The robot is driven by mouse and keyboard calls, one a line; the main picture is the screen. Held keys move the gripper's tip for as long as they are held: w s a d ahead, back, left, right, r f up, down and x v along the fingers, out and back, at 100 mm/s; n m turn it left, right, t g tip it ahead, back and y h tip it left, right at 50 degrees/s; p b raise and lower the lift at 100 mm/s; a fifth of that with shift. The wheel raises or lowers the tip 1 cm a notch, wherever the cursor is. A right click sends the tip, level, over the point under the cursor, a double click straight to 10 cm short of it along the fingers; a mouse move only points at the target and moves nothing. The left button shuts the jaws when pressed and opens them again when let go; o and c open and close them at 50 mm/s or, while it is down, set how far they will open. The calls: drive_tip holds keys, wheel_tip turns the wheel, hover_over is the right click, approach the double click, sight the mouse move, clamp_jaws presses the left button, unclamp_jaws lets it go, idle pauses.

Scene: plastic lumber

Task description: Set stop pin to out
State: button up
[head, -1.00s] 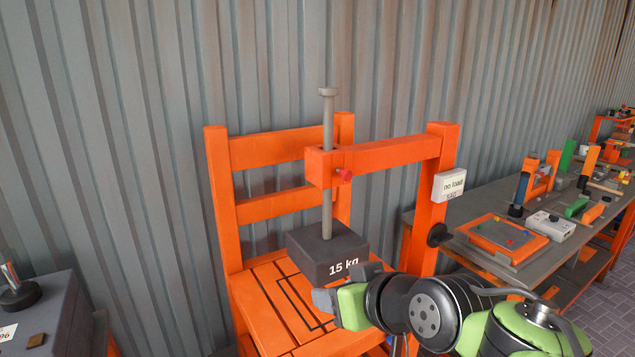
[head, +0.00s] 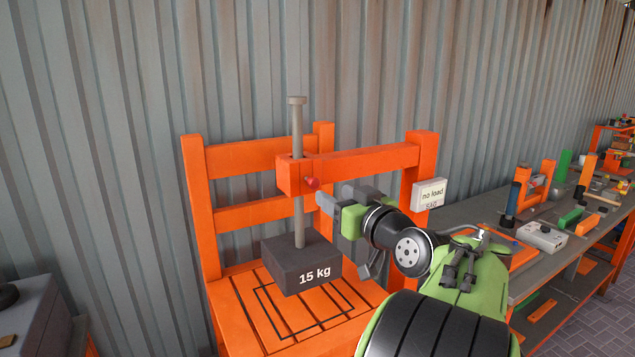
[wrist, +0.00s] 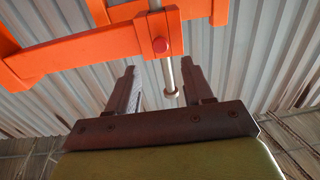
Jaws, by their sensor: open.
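The stop pin (head: 312,183) is a small red knob on the side of the orange block at the end of the crossbar (head: 350,165). It also shows in the wrist view (wrist: 160,45), standing out from the block's face. A grey rod (head: 298,125) runs upright through that block, down to a dark weight marked 15 kg (head: 290,262). My gripper (head: 334,198) is open and empty, just right of and slightly below the pin in the head view. In the wrist view, my fingers (wrist: 160,85) are spread either side of the pin's line, apart from it.
The orange chair-like frame has a slatted seat (head: 345,312) with a dark rectangle outline. A white "no load" sign (head: 429,194) hangs on its right post. A bench (head: 535,258) with several devices stands right. A grey box (head: 30,318) is lower left.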

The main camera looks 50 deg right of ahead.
sight(315, 184)
drive_tip(key=p+x, duration=0.1)
drive_tip(key=x, duration=0.6)
drive_tip(key=shift+w, duration=0.15)
drive_tip(key=shift+a, duration=0.1)
drive_tip(key=shift+c, duration=0.3)
clamp_jaws()
